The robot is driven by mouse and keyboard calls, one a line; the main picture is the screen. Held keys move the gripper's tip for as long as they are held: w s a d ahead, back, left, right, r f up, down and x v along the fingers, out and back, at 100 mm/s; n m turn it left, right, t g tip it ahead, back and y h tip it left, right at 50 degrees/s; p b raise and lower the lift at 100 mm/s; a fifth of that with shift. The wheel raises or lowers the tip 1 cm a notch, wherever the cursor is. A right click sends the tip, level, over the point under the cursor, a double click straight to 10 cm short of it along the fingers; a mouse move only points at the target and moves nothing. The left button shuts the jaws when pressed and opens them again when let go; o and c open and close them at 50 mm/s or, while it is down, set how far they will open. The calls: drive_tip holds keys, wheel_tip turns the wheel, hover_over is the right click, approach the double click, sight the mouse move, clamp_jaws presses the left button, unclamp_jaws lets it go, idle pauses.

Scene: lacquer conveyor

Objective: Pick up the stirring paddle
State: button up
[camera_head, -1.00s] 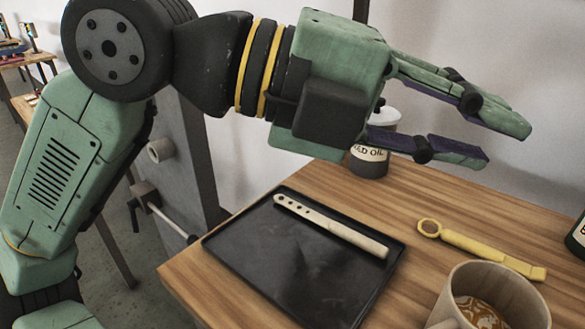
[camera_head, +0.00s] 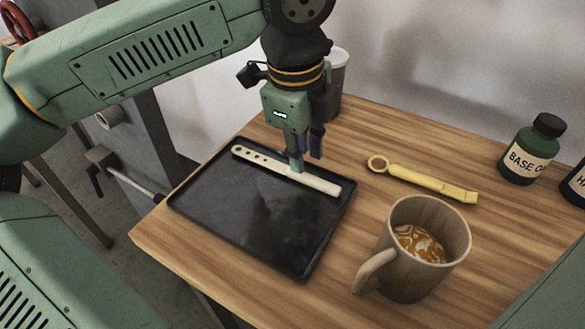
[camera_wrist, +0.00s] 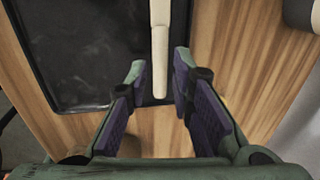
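The stirring paddle (camera_head: 318,183) is a long, flat, cream-coloured stick with several holes at its left end. It lies on the black tray (camera_head: 262,235) near the tray's back edge. My gripper (camera_head: 305,163) points down over the paddle's middle, its fingertips close to it. In the wrist view, my gripper (camera_wrist: 159,66) is open, with the paddle (camera_wrist: 160,45) running between the fingers and a gap on each side. Part of the paddle's back edge is hidden by a finger in the head view.
A yellow ring-ended tool (camera_head: 425,181) lies right of the tray. A wooden mug (camera_head: 410,285) of brown liquid stands in front of it. Bare wood surrounds the yellow tool.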

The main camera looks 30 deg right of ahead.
sight(304, 174)
drive_tip(key=shift+w+d+f+p, duration=0.2)
drive_tip(key=shift+f+p, duration=0.25)
drive_tip(key=shift+f, duration=0.85)
drive_tip(key=shift+w+d+f+p, duration=0.15)
drive_tip(key=shift+f+p, duration=0.25)
drive_tip(key=shift+f, duration=0.85)
drive_tip(key=shift+s, duration=0.1)
clamp_jaws()
